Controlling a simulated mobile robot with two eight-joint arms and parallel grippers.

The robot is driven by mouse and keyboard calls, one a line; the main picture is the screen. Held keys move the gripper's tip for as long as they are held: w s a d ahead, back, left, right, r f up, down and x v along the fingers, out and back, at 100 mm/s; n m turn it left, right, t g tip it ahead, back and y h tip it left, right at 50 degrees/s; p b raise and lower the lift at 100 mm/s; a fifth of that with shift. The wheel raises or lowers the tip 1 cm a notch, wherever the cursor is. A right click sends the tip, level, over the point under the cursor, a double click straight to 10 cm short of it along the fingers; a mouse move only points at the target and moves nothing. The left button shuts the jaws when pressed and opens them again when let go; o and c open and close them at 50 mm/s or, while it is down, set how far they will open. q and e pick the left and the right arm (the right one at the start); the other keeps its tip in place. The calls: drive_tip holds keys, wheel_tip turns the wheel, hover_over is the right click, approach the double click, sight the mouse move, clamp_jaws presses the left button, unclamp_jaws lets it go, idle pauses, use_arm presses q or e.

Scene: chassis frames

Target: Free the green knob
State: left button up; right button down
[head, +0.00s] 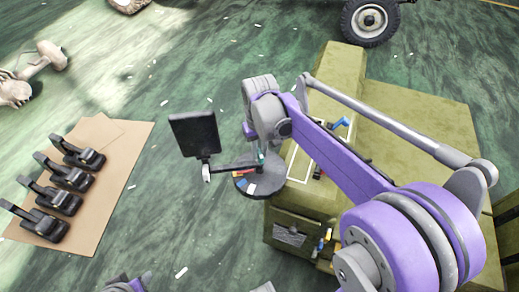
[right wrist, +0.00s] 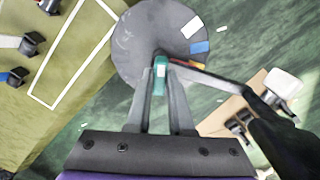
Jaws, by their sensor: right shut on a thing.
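The green knob (right wrist: 160,76) is a small teal piece with a pale mark, between the fingertips of my right gripper (right wrist: 160,88) in the right wrist view. The gripper is shut on it. In the head view my right gripper (head: 262,150) reaches down over a round grey disc (head: 266,184), and the knob is mostly hidden by the hand. The disc also shows in the right wrist view (right wrist: 140,45), right behind the knob, with white, blue and other coloured patches. I cannot tell whether knob and disc touch. My left gripper is not seen.
A dark panel on an arm (head: 194,134) stands close left of my right gripper. An olive cabinet (head: 420,110) with a blue-handled lever (head: 341,123) lies to the right. Several black clamps stand on a brown sheet (head: 130,140) at left. Green floor between is mostly clear.

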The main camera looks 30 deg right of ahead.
drive_tip(key=n, duration=0.4)
drive_tip(key=shift+n, duration=0.3)
drive_tip(key=n, duration=0.4)
drive_tip(key=shift+n+p, duration=0.35)
drive_tip(key=shift+n, duration=0.05)
drive_tip(key=c, duration=0.8)
unclamp_jaws()
drive_tip(key=shift+r, duration=0.15)
wheel_tip(320, 180, up, 11)
drive_tip(key=shift+f+p, duration=0.2)
drive_tip(key=shift+p, duration=0.25)
